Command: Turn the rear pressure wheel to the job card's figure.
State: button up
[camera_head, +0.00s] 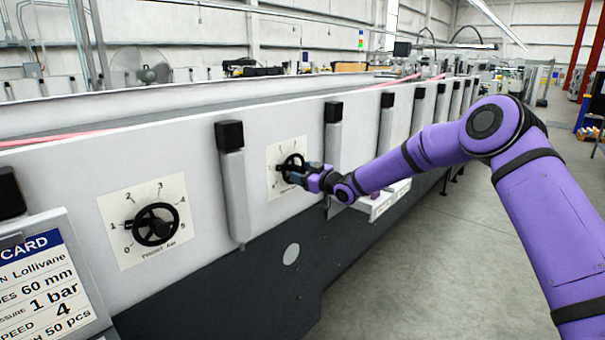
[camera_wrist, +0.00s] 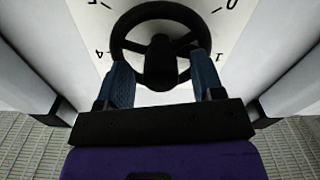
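My gripper (camera_head: 300,176) is at the far dial wheel (camera_head: 291,167), the rear one of two on the machine's side panel. In the wrist view the black wheel (camera_wrist: 160,10) lies between my two blue fingers, which meet its rim on both sides with no gap visible. The dial figures 0, 1 and 4 show around it; its setting cannot be read. The job card (camera_head: 45,285) at the left is partly cut off and reads "1 bar" on its pressure line, with 60 mm and speed 4 on other lines.
A nearer wheel (camera_head: 155,225) on a 0 to 5 dial plate, its label seemingly FRONT bar, is left of my gripper. Grey posts with black caps (camera_head: 230,135) stand out from the panel on both sides of the far dial. The floor (camera_head: 430,260) at right is clear.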

jog(key=v, duration=1)
jog(key=shift+s+d, duration=0.25)
jog(key=shift+d, duration=0.05)
jog(key=s+d+r+m+g+h, duration=0.1)
jog(key=s+d+r+m+h, duration=0.6)
jog(key=s+d+r+h, duration=1)
jog(key=s+d+m+g+y, duration=0.1)
jog(key=s+d+m, duration=0.1)
jog(key=s, duration=0.9)
jog(key=s+d+m+g+y, duration=0.1)
jog(key=s+d, duration=0.4)
jog(key=s, duration=0.7)
jog(key=s+d+m+g, duration=0.2)
jog(key=s+d+m, duration=0.1)
jog(key=s, duration=0.9)
jog(key=shift+d+g+y, duration=0.35)
jog(key=shift+g+y, duration=0.05)
